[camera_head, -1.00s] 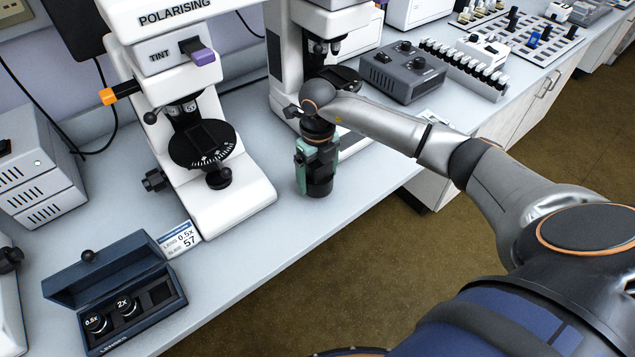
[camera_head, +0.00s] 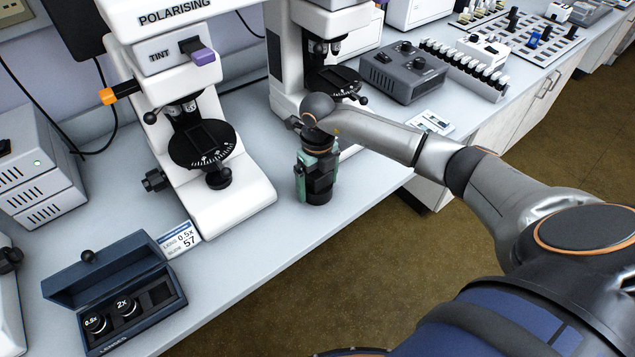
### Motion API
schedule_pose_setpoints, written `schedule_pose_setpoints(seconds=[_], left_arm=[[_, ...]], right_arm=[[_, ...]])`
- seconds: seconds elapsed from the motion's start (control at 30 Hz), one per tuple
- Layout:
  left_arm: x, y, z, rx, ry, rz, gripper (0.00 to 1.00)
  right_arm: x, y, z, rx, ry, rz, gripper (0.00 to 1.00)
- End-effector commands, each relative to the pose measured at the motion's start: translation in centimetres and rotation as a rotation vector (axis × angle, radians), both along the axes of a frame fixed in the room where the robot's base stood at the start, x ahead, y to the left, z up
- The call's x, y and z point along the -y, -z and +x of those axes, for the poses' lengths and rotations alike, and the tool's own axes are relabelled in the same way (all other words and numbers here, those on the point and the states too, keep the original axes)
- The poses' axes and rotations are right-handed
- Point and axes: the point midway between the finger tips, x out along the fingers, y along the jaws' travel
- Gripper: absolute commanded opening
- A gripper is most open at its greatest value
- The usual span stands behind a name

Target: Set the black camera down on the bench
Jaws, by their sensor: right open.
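The black camera (camera_head: 320,196) stands upright on the pale bench (camera_head: 255,240), close to its front edge and just right of the polarising microscope's base. My right gripper (camera_head: 315,178) points down over it with its green fingers on either side of the camera. The jaws are open, and the wrist above hides the camera's upper part. I cannot tell whether a finger still touches the camera. My left gripper is out of view.
The polarising microscope (camera_head: 235,195) stands left of the camera, with a second microscope (camera_head: 285,70) behind my right wrist. An open lens box (camera_head: 165,312) lies at the front left. A grey control box (camera_head: 403,72) stands at the back. Bare bench lies between lens box and camera.

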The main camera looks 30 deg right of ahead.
Motion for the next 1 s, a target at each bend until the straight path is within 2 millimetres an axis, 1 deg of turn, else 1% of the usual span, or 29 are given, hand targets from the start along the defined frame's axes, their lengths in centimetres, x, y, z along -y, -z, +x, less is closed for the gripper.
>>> schedule_pose_setpoints(seconds=[0.17, 0.3, 0.4, 0.5, 0.6, 0.7, 1.0], left_arm=[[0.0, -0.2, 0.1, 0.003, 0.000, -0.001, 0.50], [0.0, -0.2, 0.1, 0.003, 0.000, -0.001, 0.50], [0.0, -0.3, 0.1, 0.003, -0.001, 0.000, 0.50], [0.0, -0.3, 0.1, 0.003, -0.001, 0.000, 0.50], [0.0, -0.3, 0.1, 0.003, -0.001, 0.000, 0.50], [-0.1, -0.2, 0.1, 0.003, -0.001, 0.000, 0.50], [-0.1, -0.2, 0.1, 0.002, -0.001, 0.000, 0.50]], right_arm=[[0.1, -3.3, 0.1, 0.006, -0.001, -0.001, 1.00], [0.0, -6.5, 0.1, 0.007, -0.002, 0.000, 1.00], [0.0, -8.5, 0.1, 0.006, -0.001, 0.000, 1.00], [0.0, -10.1, 0.1, 0.005, 0.000, 0.000, 1.00], [0.0, -11.2, 0.1, 0.004, 0.000, 0.000, 1.00], [0.0, -11.7, 0.0, 0.002, 0.000, 0.000, 1.00], [0.0, -11.9, 0.0, 0.001, 0.000, 0.000, 1.00]])
